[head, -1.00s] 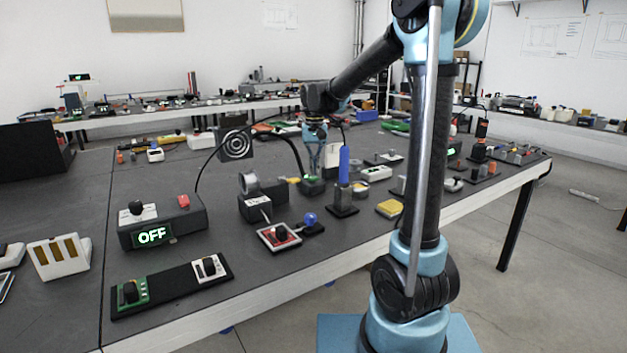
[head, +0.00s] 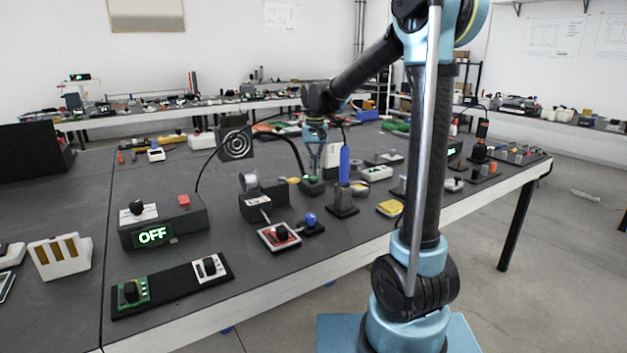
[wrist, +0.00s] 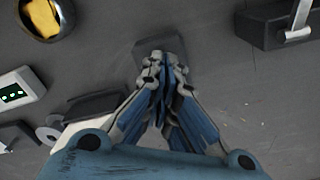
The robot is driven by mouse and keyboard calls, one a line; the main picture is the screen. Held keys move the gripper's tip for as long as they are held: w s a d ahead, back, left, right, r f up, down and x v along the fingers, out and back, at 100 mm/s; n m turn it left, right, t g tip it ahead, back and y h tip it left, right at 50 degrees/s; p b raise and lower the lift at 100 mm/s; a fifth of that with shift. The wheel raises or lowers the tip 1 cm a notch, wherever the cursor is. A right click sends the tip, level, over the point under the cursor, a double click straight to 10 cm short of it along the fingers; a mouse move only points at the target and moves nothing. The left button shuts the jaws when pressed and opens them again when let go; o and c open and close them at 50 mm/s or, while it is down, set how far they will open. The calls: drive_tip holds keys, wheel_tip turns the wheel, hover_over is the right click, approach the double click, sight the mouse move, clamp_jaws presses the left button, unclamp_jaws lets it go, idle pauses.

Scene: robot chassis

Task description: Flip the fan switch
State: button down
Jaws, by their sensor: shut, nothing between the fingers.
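My gripper (head: 313,172) points down over the table in the head view, just above a small dark block with a green patch (head: 312,187). In the wrist view, my gripper's fingertips (wrist: 163,62) are shut together and empty, over or beside a dark grey block (wrist: 177,46); contact cannot be told. A dark square panel with white rings (head: 236,141), possibly the fan, stands behind and left of my gripper. I cannot tell for sure which part is the fan switch; the fingers hide part of the block.
A control box (head: 160,222) with a lit OFF display stands at the left. A blue upright handle (head: 344,165) is close to the right of my gripper. A grey box with a roll (head: 262,195) stands to its left. The front left of the table has bare patches.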

sight(315, 178)
drive_tip(key=shift+f, duration=1)
idle(0.7)
drive_tip(key=shift+r, duration=3.5)
